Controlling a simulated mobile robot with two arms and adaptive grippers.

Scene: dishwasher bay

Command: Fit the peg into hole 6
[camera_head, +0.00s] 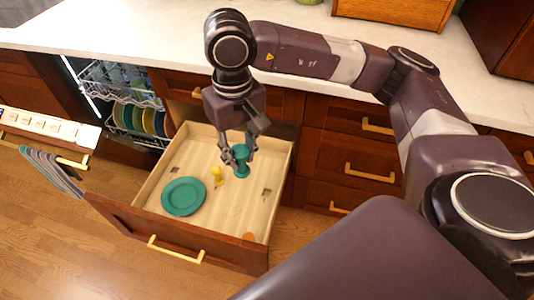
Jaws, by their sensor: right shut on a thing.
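My right gripper (238,160) points down into an open drawer. It is shut on a teal object (241,168), which is narrow in the middle and looks like a cup or peg. Whether that object touches the drawer floor, I cannot tell. A small yellow object (217,174) stands just left of it. A teal plate (183,196) lies flat on the drawer floor, further left and nearer the front. I cannot make out a numbered hole. My left gripper is out of view.
The drawer (279,190) has pale walls and a dark front with a brass handle (175,250). An orange object (249,237) is near its front right corner. The open dishwasher (128,95) with plates is at left. A white counter (150,40) runs behind.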

